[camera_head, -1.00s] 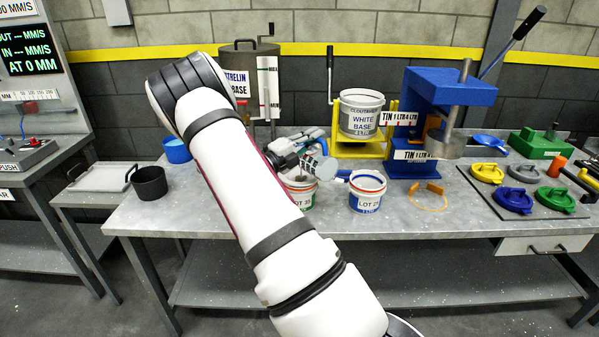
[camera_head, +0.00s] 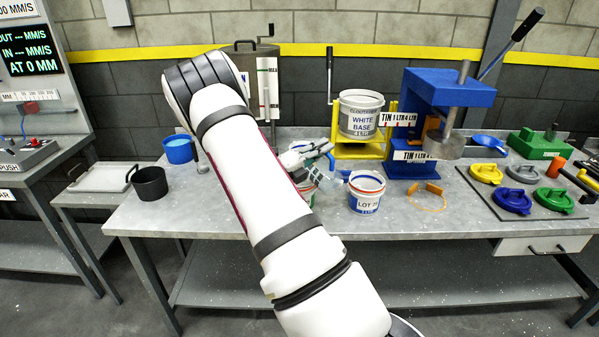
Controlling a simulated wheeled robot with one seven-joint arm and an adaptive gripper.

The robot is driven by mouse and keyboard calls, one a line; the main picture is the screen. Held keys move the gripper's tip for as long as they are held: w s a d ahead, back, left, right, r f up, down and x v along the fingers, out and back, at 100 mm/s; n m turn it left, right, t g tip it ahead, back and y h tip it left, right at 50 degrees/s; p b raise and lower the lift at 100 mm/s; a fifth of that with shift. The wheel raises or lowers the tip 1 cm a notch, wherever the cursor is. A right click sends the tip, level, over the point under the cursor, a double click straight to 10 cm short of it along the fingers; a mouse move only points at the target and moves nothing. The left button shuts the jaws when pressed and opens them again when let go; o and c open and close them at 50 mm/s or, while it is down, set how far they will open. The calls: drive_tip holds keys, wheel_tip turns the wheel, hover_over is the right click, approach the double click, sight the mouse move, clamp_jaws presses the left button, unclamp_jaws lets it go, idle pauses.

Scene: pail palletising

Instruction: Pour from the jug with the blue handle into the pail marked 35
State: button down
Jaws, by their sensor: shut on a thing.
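The pail marked 35 (camera_head: 306,193) stands on the bench. My arm now covers most of it and its label, leaving part of its right side in view. My gripper (camera_head: 313,172) is above and beside this pail, partly hidden by my arm. It is shut on a pale jug (camera_head: 302,147), which is small and partly covered. I cannot clearly make out its handle, its exact tilt or any stream of liquid.
A second LOT pail (camera_head: 366,194) stands close on the right. Behind are a white base tin (camera_head: 361,117) on a yellow stand and a blue press (camera_head: 445,95). A blue pot (camera_head: 178,151) and black pot (camera_head: 150,184) stand left. Coloured lids (camera_head: 513,201) lie right.

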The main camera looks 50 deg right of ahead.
sight(336, 174)
drive_tip(key=s+m, duration=0.1)
drive_tip(key=s+f+m, duration=0.2)
drive_tip(key=shift+a+g+p, duration=0.3)
drive_tip(key=shift+g+p, duration=0.05)
drive_tip(key=shift+g, duration=0.05)
drive_tip(key=shift+s+a+m+y+p, duration=0.1)
drive_tip(key=shift+s+m+y+p, duration=0.4)
drive_tip(key=shift+m, duration=0.7)
drive_tip(key=shift+s+f+m+g, duration=0.4)
drive_tip(key=shift+s+m, duration=0.1)
drive_tip(key=shift+m, duration=0.4)
drive_tip(key=shift+s+a+m+p, duration=0.1)
drive_tip(key=shift+s+m+p, duration=0.3)
drive_tip(key=shift+m, duration=0.1)
drive_tip(key=s+a+f+m+y+p, duration=0.1)
drive_tip(key=s+f+m+y+p, duration=0.1)
drive_tip(key=s+f+m+p, duration=0.2)
drive_tip(key=shift+s+f+m, duration=0.95)
drive_tip(key=shift+f+m, duration=0.7)
drive_tip(key=shift+m, duration=0.55)
drive_tip(key=shift+w+a, duration=0.1)
